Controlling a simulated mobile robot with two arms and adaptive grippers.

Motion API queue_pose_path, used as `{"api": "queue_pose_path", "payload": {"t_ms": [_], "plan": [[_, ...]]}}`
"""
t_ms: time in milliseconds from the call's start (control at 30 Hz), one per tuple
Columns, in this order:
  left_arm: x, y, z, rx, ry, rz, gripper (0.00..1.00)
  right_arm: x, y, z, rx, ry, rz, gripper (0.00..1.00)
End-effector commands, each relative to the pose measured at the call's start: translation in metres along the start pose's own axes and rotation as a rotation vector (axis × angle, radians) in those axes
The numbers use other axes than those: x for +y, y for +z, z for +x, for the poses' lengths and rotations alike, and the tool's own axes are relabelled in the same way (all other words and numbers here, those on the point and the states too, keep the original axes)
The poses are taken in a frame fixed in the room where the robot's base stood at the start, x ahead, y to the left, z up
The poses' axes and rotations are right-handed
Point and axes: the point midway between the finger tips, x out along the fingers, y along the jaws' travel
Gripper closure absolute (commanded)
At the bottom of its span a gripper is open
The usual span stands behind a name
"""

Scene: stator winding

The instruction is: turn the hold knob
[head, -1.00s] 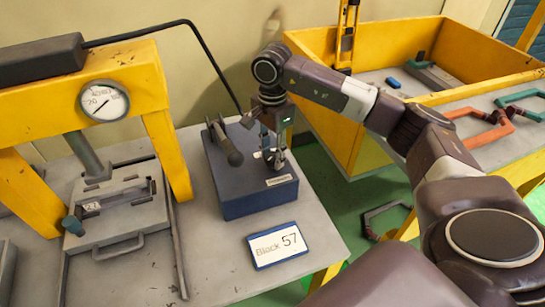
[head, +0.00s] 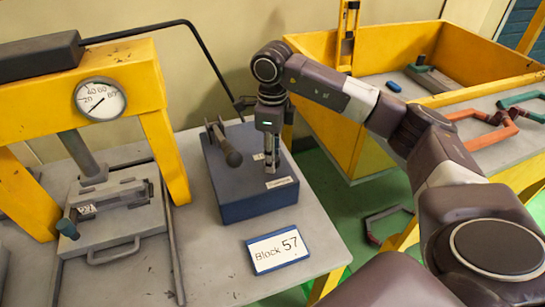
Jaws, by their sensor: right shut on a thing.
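My right gripper (head: 271,168) points straight down over the top of a blue box (head: 255,204) on the grey table. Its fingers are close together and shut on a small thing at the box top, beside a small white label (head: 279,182). I take this to be the hold knob, but the fingers hide almost all of it. A dark lever with a thick rounded end (head: 232,156) rises from the same box, to the left of the fingers and apart from them. My left gripper is out of view.
A yellow press frame with a round gauge (head: 100,98) stands at the left. A sign reading "Block 57" (head: 278,250) is in front of the box. A yellow bin (head: 375,50) stands behind my right arm. Bare table lies left of the sign.

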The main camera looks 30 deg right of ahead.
Motion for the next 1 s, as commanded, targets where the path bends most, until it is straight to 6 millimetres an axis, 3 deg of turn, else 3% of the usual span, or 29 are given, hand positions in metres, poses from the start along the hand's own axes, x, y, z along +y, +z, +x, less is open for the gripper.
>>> {"api": "queue_pose_path", "payload": {"t_ms": [1000], "plan": [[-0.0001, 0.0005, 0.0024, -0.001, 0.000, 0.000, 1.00, -0.0015, 0.0006, -0.0025, -0.006, -0.002, 0.954, 0.94]]}}
